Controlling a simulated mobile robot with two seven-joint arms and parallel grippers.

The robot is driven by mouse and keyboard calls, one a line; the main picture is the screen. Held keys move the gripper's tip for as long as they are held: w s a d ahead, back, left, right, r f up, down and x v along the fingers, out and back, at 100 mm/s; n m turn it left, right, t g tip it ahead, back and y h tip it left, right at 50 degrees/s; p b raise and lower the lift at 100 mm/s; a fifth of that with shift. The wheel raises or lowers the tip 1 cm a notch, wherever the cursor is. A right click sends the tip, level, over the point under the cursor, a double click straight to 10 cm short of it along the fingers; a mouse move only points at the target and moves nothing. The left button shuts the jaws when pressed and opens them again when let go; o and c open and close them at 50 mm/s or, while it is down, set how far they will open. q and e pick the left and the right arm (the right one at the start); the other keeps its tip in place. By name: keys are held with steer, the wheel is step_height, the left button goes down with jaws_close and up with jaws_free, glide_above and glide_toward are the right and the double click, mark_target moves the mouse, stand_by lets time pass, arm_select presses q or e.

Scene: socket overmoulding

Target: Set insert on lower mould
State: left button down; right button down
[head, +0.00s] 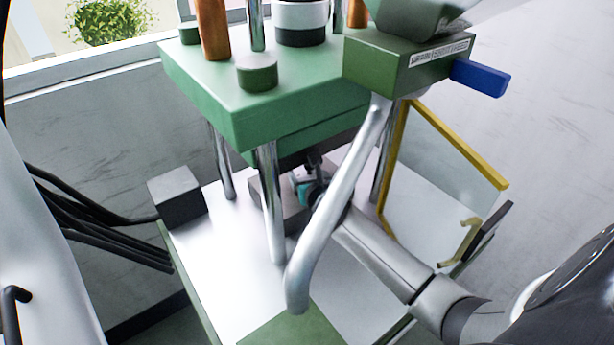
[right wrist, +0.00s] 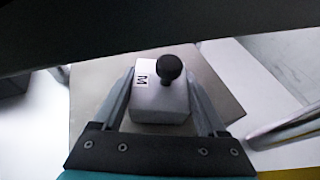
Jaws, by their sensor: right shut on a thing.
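My right gripper (head: 309,182) reaches in between the press columns, under the green upper block. In the right wrist view its two fingers (right wrist: 163,98) are shut on the sides of the insert (right wrist: 160,108), a grey metal block with an "M" label and a black ball knob on top. The insert is over the flat grey lower mould (right wrist: 88,85), upright as far as I can tell; I cannot tell whether it touches it. In the head view the lower mould (head: 262,196) is partly hidden by a column and the gripper. My left gripper is not in view.
The green upper block (head: 260,100) hangs low above my right gripper. Metal columns (head: 270,205) and a bent silver bar (head: 335,205) stand close to my arm. A yellow-framed clear guard (head: 440,180) is at the right. A dark box (head: 177,197) with cables is at the left.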

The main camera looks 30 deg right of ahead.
steer(key=shift+r, duration=0.1)
jaws_free()
steer(key=shift+f, duration=0.2)
steer(key=shift+s+a+r, duration=0.1)
steer(key=shift+s+r, duration=0.15)
steer(key=p+v, duration=0.3)
steer(key=v, duration=0.8)
steer(key=shift+s, duration=0.25)
steer(key=shift+r, duration=0.1)
